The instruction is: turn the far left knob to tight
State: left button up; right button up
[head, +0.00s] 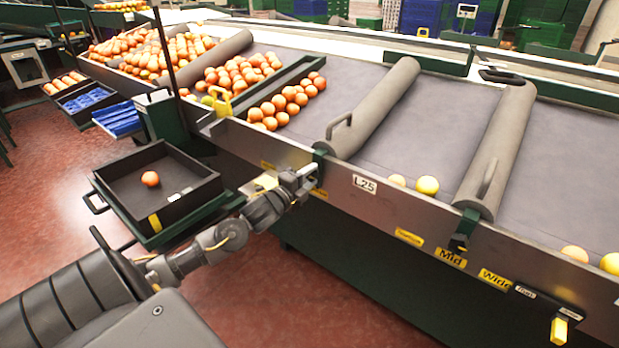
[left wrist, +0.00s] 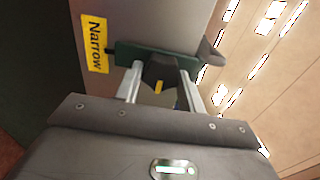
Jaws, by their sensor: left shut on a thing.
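The far left knob (left wrist: 161,71) is black with a yellow pointer mark, in front of a dark green bracket (left wrist: 130,52) on the grey front panel. In the left wrist view the pointer mark points down the picture, towards my gripper, and a yellow "Narrow" label (left wrist: 94,43) is at the left. My left gripper (head: 304,180) is at the panel below the first grey roller in the head view. Its two fingers are on both sides of the knob, shut on it. The gripper hides most of the knob in the head view. My right gripper is not in view.
A second knob (head: 459,243) is on the panel below the second roller (head: 500,140), near the "Mid" (head: 451,257) and "Wide" (head: 494,279) labels. A black tray (head: 185,201) with one orange stands left of my arm. Oranges crowd the belt's upper left.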

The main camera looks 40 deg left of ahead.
pick_arm(q)
jog(key=o, duration=1)
jog(key=shift+s, duration=0.1)
jog(key=s, duration=1)
jog(key=shift+s+d, duration=0.1)
jog(key=shift+s, duration=0.25)
